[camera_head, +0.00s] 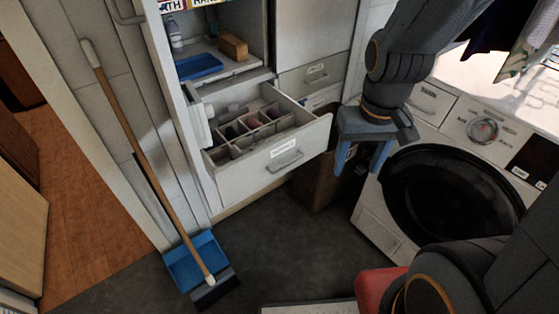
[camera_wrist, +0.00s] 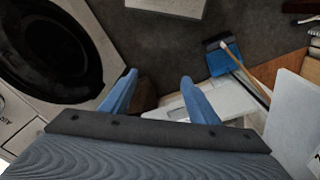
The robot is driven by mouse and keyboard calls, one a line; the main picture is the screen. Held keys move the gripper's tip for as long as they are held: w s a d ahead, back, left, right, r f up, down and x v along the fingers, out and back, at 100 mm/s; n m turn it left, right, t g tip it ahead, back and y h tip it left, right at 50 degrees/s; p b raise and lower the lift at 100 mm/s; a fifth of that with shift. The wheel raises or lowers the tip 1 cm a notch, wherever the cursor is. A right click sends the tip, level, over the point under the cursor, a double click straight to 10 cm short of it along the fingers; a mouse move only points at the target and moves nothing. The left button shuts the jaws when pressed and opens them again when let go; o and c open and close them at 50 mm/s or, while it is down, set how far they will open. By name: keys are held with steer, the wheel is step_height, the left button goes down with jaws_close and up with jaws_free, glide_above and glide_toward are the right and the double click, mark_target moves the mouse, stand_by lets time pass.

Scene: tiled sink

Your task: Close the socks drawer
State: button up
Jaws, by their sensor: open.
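A white drawer (camera_head: 240,178) in the cabinet is pulled out, its divided inside showing from above. Its front has a small label, too small to read surely, and a metal handle (camera_head: 285,160). Small dark items lie in several of its compartments. My gripper (camera_head: 358,172) is open and empty, with blue fingers pointing down. It is to the right of the drawer front in the head view, apart from it, near the washing machine. In the wrist view, my gripper (camera_wrist: 158,76) has its fingers spread, and pale surfaces, perhaps the drawer, show partly behind them.
A washing machine (camera_head: 452,195) stands at the right. A dark brown basket (camera_head: 320,185) stands on the floor below the gripper. A broom (camera_head: 140,140) and blue dustpan (camera_head: 196,262) lean left of the cabinet. A shelf above holds a blue tray (camera_head: 199,67). Grey floor is open in front.

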steer(key=shift+w+d+f, duration=0.1)
steer(key=shift+w+d, duration=0.05)
steer(key=shift+w, duration=0.15)
steer(key=c, duration=0.4)
steer(key=w+f+n, duration=0.1)
steer(key=w+n, duration=0.1)
steer(key=w+f+n+t, duration=0.1)
steer(key=w+n, duration=0.1)
steer(key=w, duration=0.1)
steer(key=w+f+n+t, duration=0.1)
steer(key=w+n, duration=0.1)
steer(key=shift+w+d+f+h, duration=0.2)
steer(key=shift+w+d+h, duration=0.1)
steer(key=shift+d, duration=0.1)
jaws_close()
steer(key=n+g+y+p, duration=0.1)
steer(key=n+y+p, duration=0.2)
steer(key=n+y, duration=1)
glide_toward(247, 186)
steer(key=s+a+n+h, duration=0.3)
steer(key=n+h, duration=0.2)
steer(key=shift+w+a+r+p, duration=0.1)
steer(key=shift+w+a+p, duration=0.45)
steer(key=shift+w, duration=0.35)
steer(key=shift+w+a+r+p, duration=0.1)
steer(key=shift+w+a+p, duration=0.4)
steer(key=shift+w, duration=0.4)
